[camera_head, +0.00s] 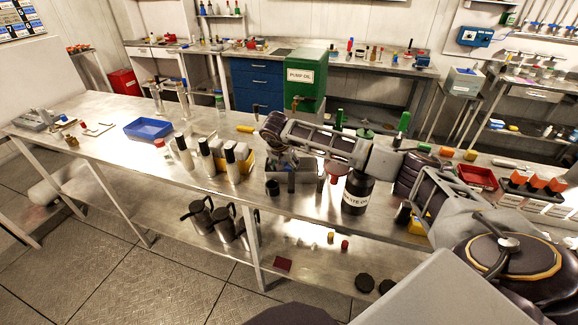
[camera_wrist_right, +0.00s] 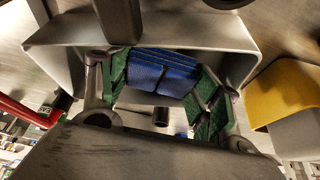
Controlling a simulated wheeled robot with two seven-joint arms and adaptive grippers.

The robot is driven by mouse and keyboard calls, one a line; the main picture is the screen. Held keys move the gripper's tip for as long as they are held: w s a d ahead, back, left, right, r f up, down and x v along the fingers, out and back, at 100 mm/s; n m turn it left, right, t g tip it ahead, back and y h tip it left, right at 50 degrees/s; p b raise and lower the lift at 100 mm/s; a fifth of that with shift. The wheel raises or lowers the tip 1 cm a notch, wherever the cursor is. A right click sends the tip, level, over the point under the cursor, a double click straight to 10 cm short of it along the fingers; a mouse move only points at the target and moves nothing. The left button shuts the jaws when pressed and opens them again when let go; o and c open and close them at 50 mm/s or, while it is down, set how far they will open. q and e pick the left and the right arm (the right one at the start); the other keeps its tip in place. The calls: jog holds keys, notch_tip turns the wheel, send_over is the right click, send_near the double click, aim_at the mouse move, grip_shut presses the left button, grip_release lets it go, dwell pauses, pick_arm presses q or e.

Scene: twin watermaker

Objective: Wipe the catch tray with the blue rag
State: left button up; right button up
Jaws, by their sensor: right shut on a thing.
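The blue rag (camera_wrist_right: 165,72) is a folded blue cloth, pinched between the green finger pads of my right gripper (camera_wrist_right: 164,82) in the right wrist view. Behind and around it are the pale walls of a grey metal tray (camera_wrist_right: 205,32), which looks like the catch tray. In the head view this grey tray (camera_head: 305,181) sits on the long metal bench, with my right gripper (camera_head: 283,160) pointing down over it. The rag is hidden there. I cannot tell whether the rag touches the tray floor. My left gripper is not in view.
A black labelled jug (camera_head: 357,192) stands to the right.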

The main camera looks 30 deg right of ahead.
jog(key=shift+w+a+r, duration=0.1)
jog(key=shift+w+a, duration=0.1)
jog(key=shift+a, duration=0.1)
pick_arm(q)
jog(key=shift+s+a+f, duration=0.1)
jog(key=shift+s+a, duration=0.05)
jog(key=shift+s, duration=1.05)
pick_arm(e)
jog(key=shift+r, duration=0.1)
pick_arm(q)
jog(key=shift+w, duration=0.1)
pick_arm(e)
jog(key=shift+s+d, duration=0.15)
jog(key=shift+d, duration=0.25)
jog(key=shift+s+d+r, duration=0.1)
jog(key=shift+s+d, duration=0.15)
jog(key=shift+d, duration=0.15)
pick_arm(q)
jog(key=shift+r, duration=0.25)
pick_arm(e)
jog(key=shift+s+d, duration=0.4)
jog(key=shift+d, duration=0.35)
